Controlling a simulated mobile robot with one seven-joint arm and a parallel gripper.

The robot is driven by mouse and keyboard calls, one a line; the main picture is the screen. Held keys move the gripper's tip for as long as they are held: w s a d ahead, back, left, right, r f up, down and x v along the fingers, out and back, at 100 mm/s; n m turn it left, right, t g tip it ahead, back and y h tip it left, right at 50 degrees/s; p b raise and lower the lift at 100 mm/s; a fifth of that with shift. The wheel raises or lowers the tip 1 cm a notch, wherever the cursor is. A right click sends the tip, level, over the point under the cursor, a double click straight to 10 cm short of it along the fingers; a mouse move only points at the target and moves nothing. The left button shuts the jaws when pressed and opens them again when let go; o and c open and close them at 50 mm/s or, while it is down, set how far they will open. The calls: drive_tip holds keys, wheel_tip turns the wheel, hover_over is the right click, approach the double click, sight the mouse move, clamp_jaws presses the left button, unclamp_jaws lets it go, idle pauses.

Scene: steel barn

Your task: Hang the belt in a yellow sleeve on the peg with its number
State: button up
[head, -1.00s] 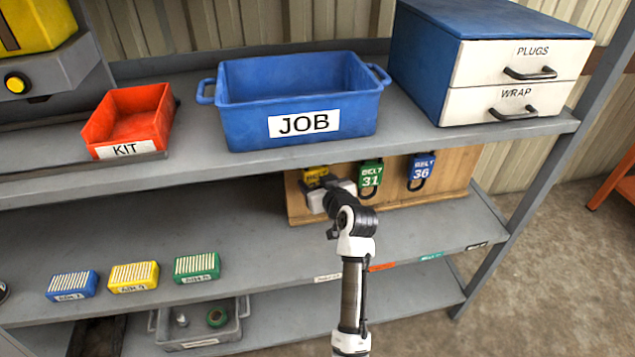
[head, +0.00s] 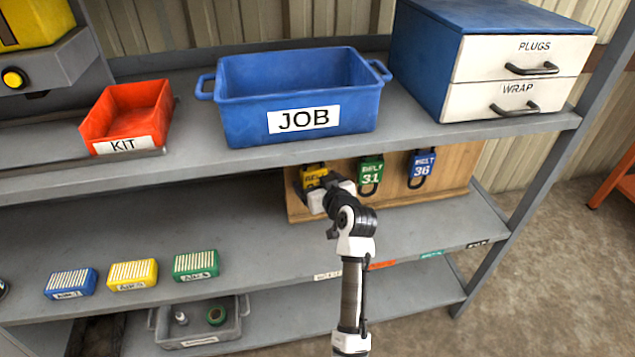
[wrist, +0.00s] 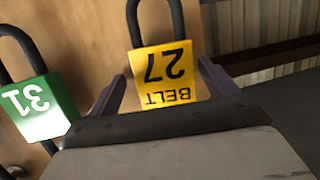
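The belt in the yellow sleeve (head: 313,177) hangs at the left of a wooden board under the upper shelf. In the wrist view its sleeve (wrist: 163,72) reads BELT 27, upside down, with a black loop. My gripper (wrist: 161,85) is open, one finger on each side of this sleeve. The fingers look slightly apart from it. In the head view my wrist hides the fingertips and part of the sleeve. The green-sleeved BELT 31 (head: 370,172) and blue-sleeved BELT 36 (head: 422,166) hang to the right. I cannot make out a numbered peg.
The wooden board (head: 450,175) stands on the middle shelf (head: 120,235). The upper shelf above my arm bears the blue JOB bin (head: 245,120), red KIT bin (head: 105,130) and a drawer unit (head: 425,70). Blue, yellow and green boxes stand at left; bare shelf lies between.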

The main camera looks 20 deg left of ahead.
drive_tip(key=b+v, duration=0.2)
drive_tip(key=v, duration=1.1)
drive_tip(key=shift+s+d+r, duration=0.15)
drive_tip(key=shift+s+d, duration=0.1)
drive_tip(key=shift+s, duration=0.05)
drive_tip(key=shift+s, duration=0.1)
